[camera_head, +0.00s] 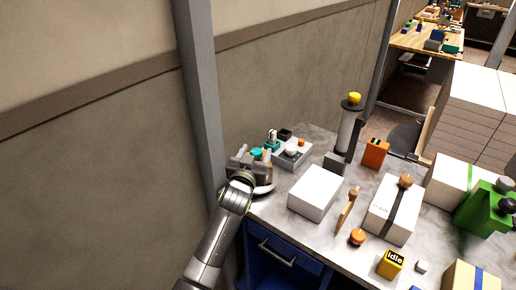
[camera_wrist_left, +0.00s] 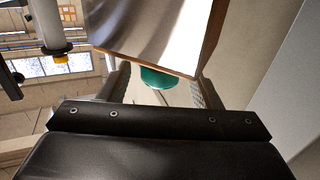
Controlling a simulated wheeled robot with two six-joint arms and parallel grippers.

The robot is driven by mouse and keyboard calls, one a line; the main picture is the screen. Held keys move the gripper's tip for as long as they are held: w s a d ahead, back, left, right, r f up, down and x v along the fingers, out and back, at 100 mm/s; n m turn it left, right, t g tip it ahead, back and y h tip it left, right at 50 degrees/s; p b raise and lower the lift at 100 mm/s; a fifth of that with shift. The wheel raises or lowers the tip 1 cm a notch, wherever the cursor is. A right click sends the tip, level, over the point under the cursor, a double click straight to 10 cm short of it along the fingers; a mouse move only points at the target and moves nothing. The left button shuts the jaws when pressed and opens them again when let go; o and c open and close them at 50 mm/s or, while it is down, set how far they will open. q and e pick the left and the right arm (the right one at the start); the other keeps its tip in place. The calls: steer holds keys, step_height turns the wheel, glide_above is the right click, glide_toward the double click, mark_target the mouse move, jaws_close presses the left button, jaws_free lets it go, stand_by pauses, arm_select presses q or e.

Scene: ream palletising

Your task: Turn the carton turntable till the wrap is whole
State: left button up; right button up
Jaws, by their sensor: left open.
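My left gripper (camera_head: 250,160) is at the back left of the bench, over a round grey disc (camera_head: 264,189) that it partly hides. I cannot tell whether this disc is the turntable. In the left wrist view its two fingers (camera_wrist_left: 162,88) are apart. A teal round piece (camera_wrist_left: 158,78) shows between them; I cannot tell whether they touch it. Beyond it is a glossy panel with a brown edge (camera_wrist_left: 165,30). A white carton (camera_head: 316,192) sits right of the gripper. A pale roll on a post (camera_head: 347,132), capped yellow, stands behind it. My right gripper is not in view.
A grey tray of small parts (camera_head: 293,153) lies beside the gripper. A strapped white box (camera_head: 393,210), an orange box (camera_head: 375,153), a green device (camera_head: 482,212) and a yellow block reading "idle" (camera_head: 390,264) crowd the right. A grey pillar (camera_head: 200,90) rises near my arm.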

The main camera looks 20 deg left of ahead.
mark_target(258, 148)
arm_select(q)
steer(key=shift+w, duration=1.55)
steer(key=shift+c, duration=0.5)
jaws_close()
steer(key=shift+a, duration=0.1)
